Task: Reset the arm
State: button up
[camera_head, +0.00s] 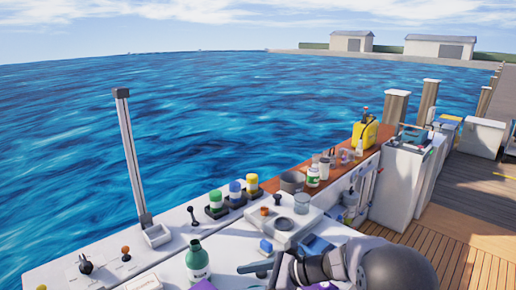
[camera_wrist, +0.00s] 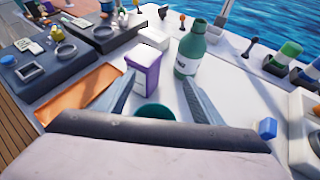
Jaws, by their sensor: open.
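My gripper (camera_head: 256,273) is at the bottom of the head view, over the white counter (camera_wrist: 235,95). In the wrist view its two fingers (camera_wrist: 157,82) are spread apart with nothing held between the tips. A green bottle (camera_wrist: 189,52) with a white label stands upright beyond the right finger; it also shows in the head view (camera_head: 198,262), left of my gripper. A purple and white box (camera_wrist: 143,76) stands beyond the left finger. A round teal thing (camera_wrist: 154,112) shows low between the fingers, partly hidden by my gripper body.
An orange tray (camera_wrist: 80,92) and dark panels (camera_wrist: 35,70) lie left in the wrist view. Several capped jars (camera_head: 235,192) line the counter's water side. A tall post (camera_head: 132,155) rises at the left. A blue block (camera_wrist: 267,128) sits at the right. Air above the counter is mostly free.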

jog(key=s+d+f+n+g+h, duration=0.1)
jog(key=s+d+n+h, duration=0.1)
jog(key=s, duration=0.3)
jog(key=s+d+f+n+g+h, duration=0.1)
jog(key=s+d+f+n, duration=0.1)
jog(key=s+n, duration=0.2)
jog(key=s+d+f+n+g+h+b, duration=0.1)
jog(key=s+d+n+g+h, duration=0.1)
jog(key=s, duration=0.5)
jog(key=shift+s+d+f+n+h, duration=0.3)
jog(key=shift+d+n, duration=0.2)
jog(key=shift+n, duration=0.2)
jog(key=s+d+f+n+h, duration=0.1)
jog(key=s+d+n+h, duration=0.2)
jog(key=d+n, duration=0.3)
jog(key=s+d+f+n+t+h+b, duration=0.1)
jog(key=s+d+f+n+h, duration=0.1)
jog(key=d+n, duration=0.4)
jog(key=shift+s+f+h, duration=0.3)
jog(key=shift+s+h, duration=0.6)
jog(key=shift+s, duration=0.35)
